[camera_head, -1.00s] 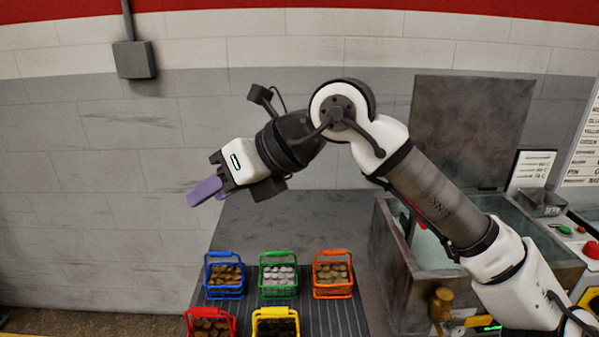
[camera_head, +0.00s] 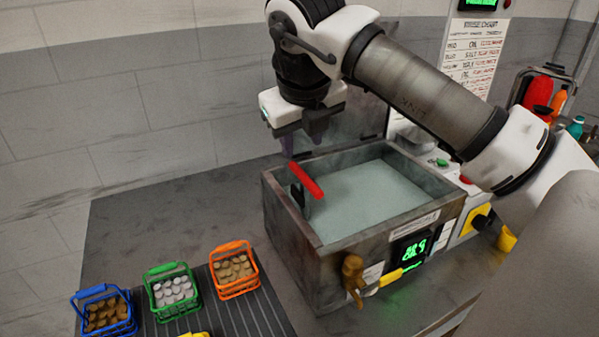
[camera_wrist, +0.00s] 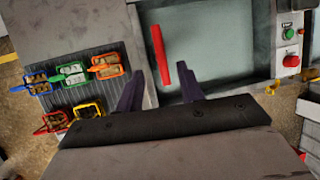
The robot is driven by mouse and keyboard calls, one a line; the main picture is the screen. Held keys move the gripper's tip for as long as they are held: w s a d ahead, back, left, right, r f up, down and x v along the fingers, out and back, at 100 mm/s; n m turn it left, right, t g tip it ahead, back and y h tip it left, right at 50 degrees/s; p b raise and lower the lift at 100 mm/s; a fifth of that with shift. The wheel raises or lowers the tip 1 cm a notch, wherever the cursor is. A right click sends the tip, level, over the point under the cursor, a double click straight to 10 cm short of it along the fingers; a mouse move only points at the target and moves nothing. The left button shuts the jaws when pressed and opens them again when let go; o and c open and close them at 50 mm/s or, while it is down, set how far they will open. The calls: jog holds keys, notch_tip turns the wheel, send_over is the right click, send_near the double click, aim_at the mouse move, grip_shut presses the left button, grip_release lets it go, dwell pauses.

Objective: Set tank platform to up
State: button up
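The tank (camera_head: 290,235) is an open dark metal box filled with pale grey-green liquid (camera_head: 375,200). A red bar-shaped handle (camera_head: 306,181) stands at its left wall, tilted, next to a small black bracket. The red handle also shows in the wrist view (camera_wrist: 159,55), just beyond and between my fingertips. My gripper (camera_head: 302,140) points down above the tank's back left part, with purple fingers. In the wrist view the fingers (camera_wrist: 160,85) are apart with nothing between them. I cannot make out a platform under the liquid.
Blue (camera_head: 105,312), green (camera_head: 172,292) and orange (camera_head: 234,270) baskets of round pieces stand on a ribbed mat left of the tank. A brass tap (camera_head: 353,275) and green display (camera_head: 411,250) are on the tank's front. A button panel (camera_wrist: 290,45) lies right of it.

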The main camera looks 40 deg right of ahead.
aim_at(301, 171)
jog(key=b+x, duration=0.2)
jog(key=x, duration=0.6)
jog(key=shift+w+f+b, duration=0.2)
jog(key=shift+f+b, duration=0.1)
grip_shut()
